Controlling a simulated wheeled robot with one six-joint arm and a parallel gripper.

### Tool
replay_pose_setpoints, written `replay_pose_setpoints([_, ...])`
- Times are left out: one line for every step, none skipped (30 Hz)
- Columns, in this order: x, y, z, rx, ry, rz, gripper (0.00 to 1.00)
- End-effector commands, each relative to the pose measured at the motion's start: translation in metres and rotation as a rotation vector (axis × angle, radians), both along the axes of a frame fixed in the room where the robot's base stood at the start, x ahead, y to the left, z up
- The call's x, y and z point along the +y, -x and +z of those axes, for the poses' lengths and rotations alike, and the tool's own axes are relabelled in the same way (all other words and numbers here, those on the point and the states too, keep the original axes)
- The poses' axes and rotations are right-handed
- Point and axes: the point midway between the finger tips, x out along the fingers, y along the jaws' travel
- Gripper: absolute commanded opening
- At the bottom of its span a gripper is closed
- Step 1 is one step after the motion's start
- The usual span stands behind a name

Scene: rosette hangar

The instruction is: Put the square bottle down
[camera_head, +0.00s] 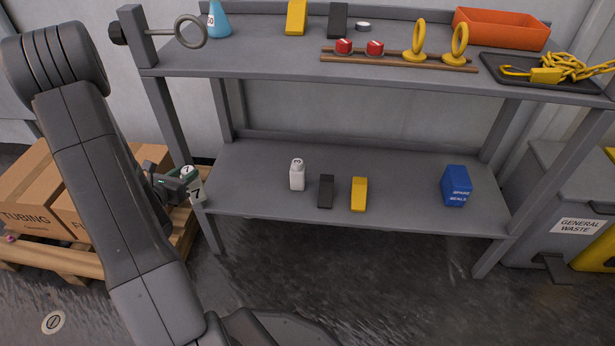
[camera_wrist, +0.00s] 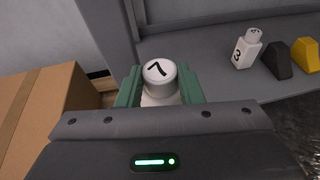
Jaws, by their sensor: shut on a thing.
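A white square bottle with a "7" on its cap (camera_wrist: 158,72) is between the green fingers of my gripper (camera_wrist: 157,88) in the wrist view. In the head view the bottle (camera_head: 197,191) shows a "7" on its side, and my gripper (camera_head: 187,180) is shut on it, left of the shelf's front left post. A second white bottle (camera_head: 297,175) stands on the lower shelf (camera_head: 250,195); it carries a "3" in the wrist view (camera_wrist: 245,49). Most of the held bottle's body is hidden by my gripper.
A black wedge (camera_head: 326,191), a yellow wedge (camera_head: 359,194) and a blue box (camera_head: 456,186) stand on the lower shelf. Bare shelf lies left of the second bottle and between yellow wedge and blue box. Cardboard boxes (camera_head: 38,183) sit on a pallet at left.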

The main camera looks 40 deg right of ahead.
Motion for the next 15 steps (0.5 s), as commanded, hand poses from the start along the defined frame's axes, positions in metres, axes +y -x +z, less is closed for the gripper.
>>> replay_pose_setpoints([-0.020, 0.005, 0.000, -0.002, 0.000, -0.052, 0.00])
replay_pose_setpoints([-0.031, 0.007, 0.000, -0.001, 0.001, -0.080, 0.00])
replay_pose_setpoints([-0.042, 0.010, -0.001, -0.002, 0.001, -0.110, 0.00])
replay_pose_setpoints([-0.051, 0.012, -0.001, -0.002, 0.001, -0.133, 0.00])
replay_pose_setpoints([-0.060, 0.014, -0.001, -0.002, 0.001, -0.157, 0.00])
replay_pose_setpoints([-0.069, 0.016, -0.002, -0.002, 0.001, -0.182, 0.00])
replay_pose_setpoints([-0.076, 0.018, -0.002, -0.001, 0.002, -0.200, 0.00])
replay_pose_setpoints([-0.083, 0.020, -0.002, -0.001, 0.001, -0.220, 0.00])
replay_pose_setpoints([-0.091, 0.022, -0.002, -0.001, 0.001, -0.242, 0.00])
replay_pose_setpoints([-0.098, 0.023, -0.003, -0.002, 0.000, -0.258, 0.00])
replay_pose_setpoints([-0.104, 0.025, -0.003, -0.002, 0.000, -0.276, 0.00])
replay_pose_setpoints([-0.112, 0.027, -0.003, -0.002, 0.000, -0.298, 0.00])
replay_pose_setpoints([-0.109, 0.026, -0.003, 0.000, 0.000, -0.290, 0.00])
replay_pose_setpoints([-0.108, 0.026, -0.003, 0.000, 0.000, -0.288, 0.00])
replay_pose_setpoints([-0.108, 0.026, -0.003, 0.000, 0.000, -0.287, 0.00])
